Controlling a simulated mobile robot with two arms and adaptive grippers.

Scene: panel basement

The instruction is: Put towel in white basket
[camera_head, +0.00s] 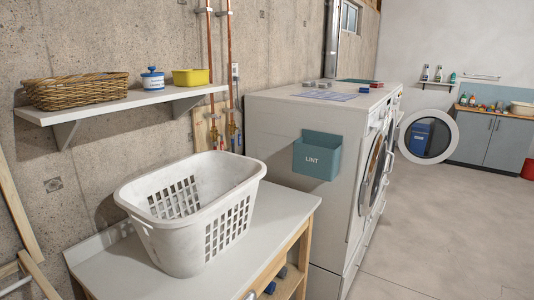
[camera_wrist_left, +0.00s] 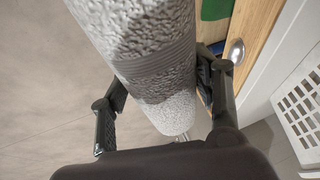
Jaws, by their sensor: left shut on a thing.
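The white basket (camera_head: 189,205) stands on a white-topped table in the head view. It is a laundry basket with slotted sides; the part of its inside that shows looks empty. In the left wrist view my left gripper (camera_wrist_left: 160,100) is shut on the towel (camera_wrist_left: 150,45), a pale grey, rough-textured roll with a darker ribbed band, lying between the two fingers. White slotted plastic (camera_wrist_left: 302,100), apparently the basket, shows at the right edge of that view, apart from the towel. Neither gripper shows in the head view.
A wall shelf (camera_head: 120,105) with a wicker basket (camera_head: 78,91) and yellow tub (camera_head: 190,77) hangs above the table (camera_head: 268,215). A white washer with a teal lint bin (camera_head: 317,158) stands to the right. Open floor (camera_head: 440,230) lies further right.

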